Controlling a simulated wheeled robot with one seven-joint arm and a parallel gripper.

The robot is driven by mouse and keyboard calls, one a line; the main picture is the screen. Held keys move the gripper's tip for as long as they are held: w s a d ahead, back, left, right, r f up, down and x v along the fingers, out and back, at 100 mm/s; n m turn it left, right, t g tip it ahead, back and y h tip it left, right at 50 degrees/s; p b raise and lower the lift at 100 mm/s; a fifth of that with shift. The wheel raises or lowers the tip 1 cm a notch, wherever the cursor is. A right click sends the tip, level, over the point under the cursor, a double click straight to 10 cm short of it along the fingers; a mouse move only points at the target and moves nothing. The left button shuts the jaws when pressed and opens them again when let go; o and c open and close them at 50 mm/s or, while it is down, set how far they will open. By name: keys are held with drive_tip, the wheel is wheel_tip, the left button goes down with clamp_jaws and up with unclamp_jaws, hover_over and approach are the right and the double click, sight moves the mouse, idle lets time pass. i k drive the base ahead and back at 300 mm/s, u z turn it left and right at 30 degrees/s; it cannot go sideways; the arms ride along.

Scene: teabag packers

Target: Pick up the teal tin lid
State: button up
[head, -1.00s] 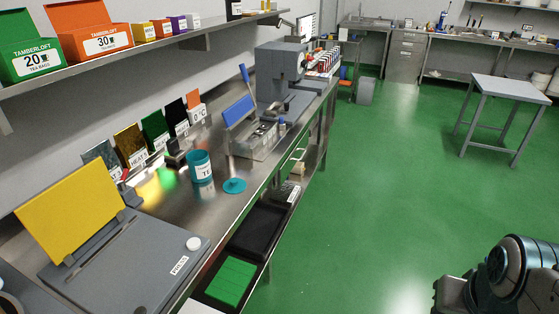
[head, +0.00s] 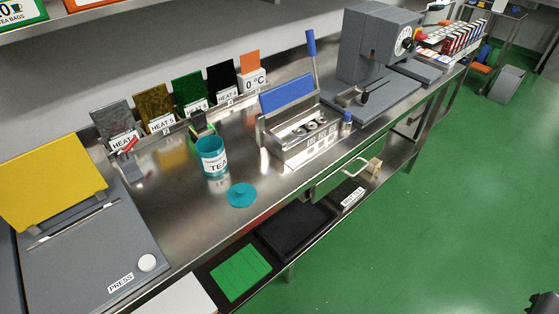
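The teal tin lid (head: 241,195) lies flat on the steel bench, a round disc with a small knob on top. It is close to the bench's front edge. The open teal tin (head: 213,158), labelled TEA, stands upright just behind it and a little to the left; the two are apart. Nothing covers the lid. My gripper is not in view, and its state does not show.
A grey press (head: 92,255) with a yellow plate is at left. A blue-lidded sealer (head: 300,140) and a large grey machine (head: 372,50) stand to the right. Heat-labelled cards line the back. A lower shelf holds a green mat (head: 240,273) and black tray (head: 296,229). Green floor is open at right.

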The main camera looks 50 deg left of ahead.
sight(240, 194)
drive_tip(key=u, duration=0.6)
drive_tip(key=i, duration=1)
drive_tip(key=u, duration=1.5)
drive_tip(key=i, duration=0.55)
drive_tip(key=u, duration=0.35)
